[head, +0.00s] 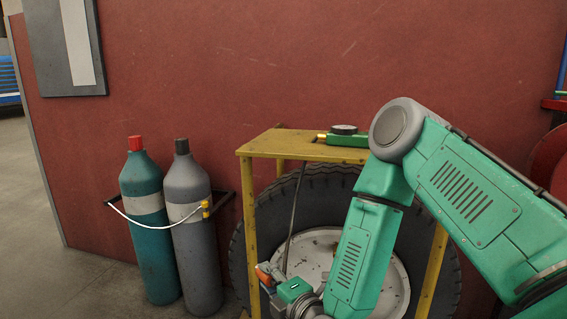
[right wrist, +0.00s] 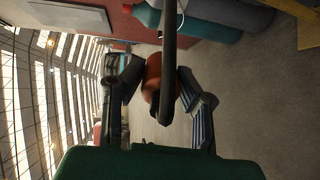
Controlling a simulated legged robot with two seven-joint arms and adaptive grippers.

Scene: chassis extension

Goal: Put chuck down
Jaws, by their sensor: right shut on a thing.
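The chuck shows as an orange-red piece (head: 263,274) low in the middle of the head view, in front of the wheel. My right gripper (head: 272,272) is shut on it; the fingers are small and partly hidden there. In the right wrist view the orange-red chuck (right wrist: 153,72) lies between the two fingers of the gripper (right wrist: 160,90). A dark hose (right wrist: 169,45) crosses in front of the chuck and hides part of it. In the head view the thin dark hose (head: 295,205) runs from the stand's top down towards the chuck. My left gripper is not in view.
A yellow stand (head: 265,147) bears a green gauge (head: 346,138). A large tyre (head: 272,207) with a pale wheel stands behind its legs. Teal (head: 150,240) and grey (head: 192,250) gas cylinders stand left, against the red wall (head: 230,60). Floor at far left is clear.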

